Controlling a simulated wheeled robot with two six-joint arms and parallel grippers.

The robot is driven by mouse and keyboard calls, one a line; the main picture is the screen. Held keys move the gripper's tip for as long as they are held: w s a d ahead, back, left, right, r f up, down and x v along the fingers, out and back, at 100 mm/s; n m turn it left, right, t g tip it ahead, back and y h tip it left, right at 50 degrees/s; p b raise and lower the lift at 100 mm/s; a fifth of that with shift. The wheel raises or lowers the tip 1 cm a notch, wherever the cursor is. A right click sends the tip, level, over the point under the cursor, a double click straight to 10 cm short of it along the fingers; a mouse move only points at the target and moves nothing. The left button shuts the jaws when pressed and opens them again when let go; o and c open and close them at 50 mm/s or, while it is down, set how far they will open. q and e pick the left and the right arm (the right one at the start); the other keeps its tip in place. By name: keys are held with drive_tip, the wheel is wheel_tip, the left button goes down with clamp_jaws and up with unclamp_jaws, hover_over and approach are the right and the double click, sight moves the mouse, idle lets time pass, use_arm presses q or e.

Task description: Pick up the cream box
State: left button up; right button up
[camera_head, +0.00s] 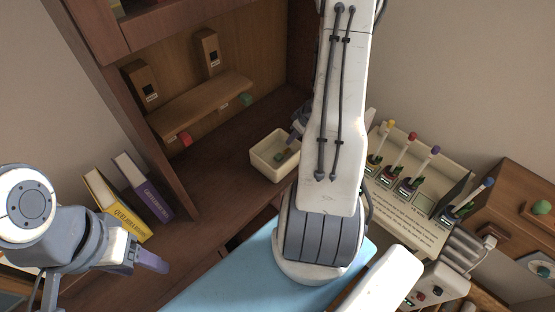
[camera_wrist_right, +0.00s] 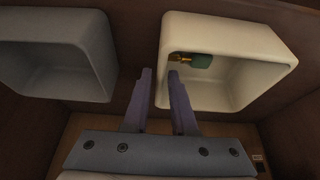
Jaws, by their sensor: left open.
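The cream box (camera_head: 258,165) is an open-topped bin on the wooden desk, left of my right arm in the head view. A small green item lies inside it. In the right wrist view the cream box (camera_wrist_right: 245,92) is at upper right with a green and gold item inside. My right gripper (camera_wrist_right: 160,74) has its fingers apart, at the box's left wall, one finger on each side; contact cannot be told. In the head view my right arm hides most of that gripper. My left gripper (camera_head: 150,262) is open and empty at lower left, away from the box.
A grey bin (camera_wrist_right: 55,70) stands left of the cream box in the right wrist view. Yellow and purple books (camera_head: 118,205) stand at left. A shelf (camera_head: 200,105) is behind. A pale rack with several colored-top tools (camera_head: 410,222) is at right. A blue surface (camera_head: 225,280) is in front.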

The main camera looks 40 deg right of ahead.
drive_tip(key=shift+x, duration=1.2)
drive_tip(key=shift+f, duration=0.25)
clamp_jaws()
idle(1.0)
